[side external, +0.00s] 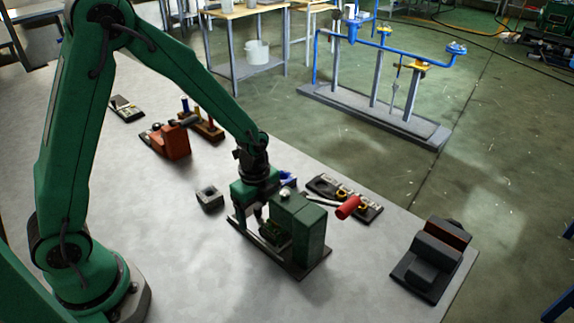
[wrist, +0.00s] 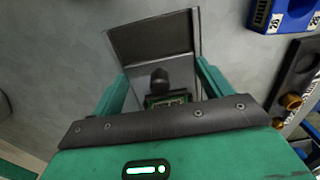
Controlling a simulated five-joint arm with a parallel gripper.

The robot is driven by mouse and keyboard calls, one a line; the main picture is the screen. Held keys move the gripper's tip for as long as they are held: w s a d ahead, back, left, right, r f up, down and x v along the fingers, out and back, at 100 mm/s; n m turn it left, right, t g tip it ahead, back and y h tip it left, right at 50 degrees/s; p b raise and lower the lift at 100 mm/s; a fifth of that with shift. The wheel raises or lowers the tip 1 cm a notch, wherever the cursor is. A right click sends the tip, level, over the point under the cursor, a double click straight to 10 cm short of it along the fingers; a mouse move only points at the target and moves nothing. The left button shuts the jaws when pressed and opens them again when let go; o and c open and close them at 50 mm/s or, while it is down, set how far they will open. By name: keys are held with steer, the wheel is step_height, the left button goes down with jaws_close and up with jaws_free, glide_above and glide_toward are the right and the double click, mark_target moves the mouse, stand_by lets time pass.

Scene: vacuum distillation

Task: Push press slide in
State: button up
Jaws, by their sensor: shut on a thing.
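The press (side external: 298,228) is a dark green block on a dark base, with a red-handled lever (side external: 348,207) at its right. Its slide, carrying a small green board, sits low at the press's left side (side external: 272,234). In the wrist view, the green board (wrist: 166,101) and a black knob (wrist: 159,78) show between my fingers. My gripper (side external: 262,216) points down beside the press block, shut on the slide. The exact finger contact is partly hidden by the gripper body and the press.
A small grey block (side external: 210,199) lies left of the press. A tray of parts (side external: 345,194) lies behind it, and a dark fixture (side external: 435,260) stands at right. An orange-red device (side external: 172,143) is further back left. The table's front is clear.

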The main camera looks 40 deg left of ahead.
steer(key=shift+d, duration=1.3)
steer(key=o, duration=0.8)
steer(key=shift+o, duration=0.2)
steer(key=shift+w, duration=0.1)
steer(key=shift+r, duration=0.2)
steer(key=shift+r, duration=3.35)
